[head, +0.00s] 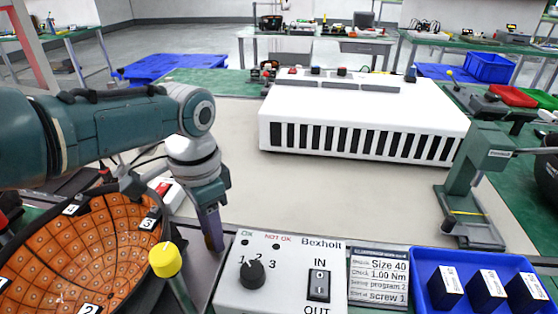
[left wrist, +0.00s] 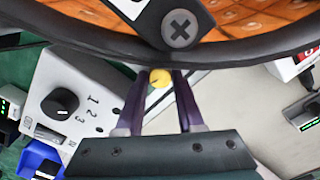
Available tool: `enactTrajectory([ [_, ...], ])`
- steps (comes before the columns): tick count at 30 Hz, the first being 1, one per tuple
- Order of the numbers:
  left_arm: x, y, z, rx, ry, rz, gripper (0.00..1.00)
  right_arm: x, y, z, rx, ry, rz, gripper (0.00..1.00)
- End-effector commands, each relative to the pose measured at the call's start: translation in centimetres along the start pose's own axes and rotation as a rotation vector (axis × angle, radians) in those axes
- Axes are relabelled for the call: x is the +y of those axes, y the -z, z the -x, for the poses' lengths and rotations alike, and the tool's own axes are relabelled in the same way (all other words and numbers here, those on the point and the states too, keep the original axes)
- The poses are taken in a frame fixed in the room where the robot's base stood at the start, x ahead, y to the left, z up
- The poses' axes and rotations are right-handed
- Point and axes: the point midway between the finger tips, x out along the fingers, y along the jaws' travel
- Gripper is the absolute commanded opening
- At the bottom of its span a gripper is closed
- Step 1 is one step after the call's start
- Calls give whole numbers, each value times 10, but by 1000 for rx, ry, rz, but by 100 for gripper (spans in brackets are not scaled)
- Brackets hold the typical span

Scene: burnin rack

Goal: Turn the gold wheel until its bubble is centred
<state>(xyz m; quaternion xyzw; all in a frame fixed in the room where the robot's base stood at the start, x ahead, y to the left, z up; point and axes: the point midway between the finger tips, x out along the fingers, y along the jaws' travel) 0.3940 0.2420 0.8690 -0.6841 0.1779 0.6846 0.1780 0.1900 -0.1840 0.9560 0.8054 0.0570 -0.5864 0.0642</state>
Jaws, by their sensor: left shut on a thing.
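In the left wrist view a small round gold wheel (left wrist: 158,79) shows between the purple fingers of my left gripper (left wrist: 168,74), just below the dark rim of an orange bowl. The fingers stand a little apart, with the wheel against the left one. In the head view my left gripper (head: 213,246) points down between the bowl and the white control box, and the wheel cannot be made out between its fingers. No bubble can be made out in either view. My right gripper is not in view.
The orange bowl (head: 80,250) with numbered tags is at lower left. A yellow-capped post (head: 165,260) stands before it. The control box (head: 285,275) with a black knob, a blue bin (head: 422,254) and a green stand (head: 468,190) are to the right. The beige mat is mostly clear.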

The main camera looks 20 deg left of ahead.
Motion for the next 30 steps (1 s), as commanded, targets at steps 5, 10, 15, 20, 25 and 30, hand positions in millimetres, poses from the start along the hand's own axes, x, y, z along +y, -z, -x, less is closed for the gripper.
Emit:
enactTrajectory([
  [5,0,1,0,2,1,-117,0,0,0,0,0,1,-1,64],
  [10,0,1,0,2,1,-197,0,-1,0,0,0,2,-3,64],
  [15,0,1,0,2,1,-241,0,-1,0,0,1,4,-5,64],
  [20,0,1,0,2,1,-259,0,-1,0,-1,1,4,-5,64],
  [25,0,1,0,2,1,-261,0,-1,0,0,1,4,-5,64],
  [30,0,1,0,2,0,-260,0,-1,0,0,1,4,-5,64],
])
